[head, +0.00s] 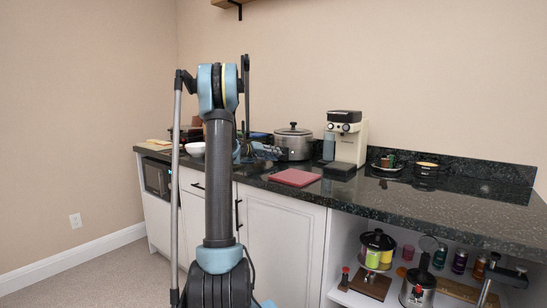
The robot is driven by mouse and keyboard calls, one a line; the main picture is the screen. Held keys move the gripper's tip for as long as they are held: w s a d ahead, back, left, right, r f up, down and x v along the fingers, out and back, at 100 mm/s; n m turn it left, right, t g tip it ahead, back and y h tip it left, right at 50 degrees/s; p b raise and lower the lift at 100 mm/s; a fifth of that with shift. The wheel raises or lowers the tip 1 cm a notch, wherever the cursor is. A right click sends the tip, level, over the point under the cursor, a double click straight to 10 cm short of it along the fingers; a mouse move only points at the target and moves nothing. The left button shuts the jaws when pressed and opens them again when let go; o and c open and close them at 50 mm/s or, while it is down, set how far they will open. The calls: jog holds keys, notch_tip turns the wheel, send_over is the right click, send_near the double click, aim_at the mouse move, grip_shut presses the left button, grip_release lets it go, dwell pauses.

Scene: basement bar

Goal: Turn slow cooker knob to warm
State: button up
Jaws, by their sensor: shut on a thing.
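The slow cooker (295,146) is a silver pot with a lid and a dark lid handle, standing on the dark counter against the wall. My gripper (272,152) reaches in from the left, small and partly behind my own arm. Its fingers are at the cooker's lower left front and look closed on the control knob there. The knob itself is hidden by the fingers, so its setting cannot be read.
A red board (295,177) lies on the counter in front of the cooker. A coffee machine (348,138) stands right of it. A white bowl (195,149) is to the left. Open shelves below the counter hold pots and jars.

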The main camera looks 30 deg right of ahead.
jog(key=shift+w+a+f+n+h, duration=0.2)
jog(key=shift+w+n+h, duration=0.1)
jog(key=shift+n, duration=0.5)
jog(key=o, duration=0.8)
jog(key=shift+s, duration=0.1)
jog(key=shift+d, duration=0.1)
jog(key=a, duration=0.4)
jog(key=a+r, duration=0.1)
jog(key=a, duration=0.3)
jog(key=a+r, duration=0.1)
jog(key=a, duration=0.3)
jog(key=shift+s, duration=0.2)
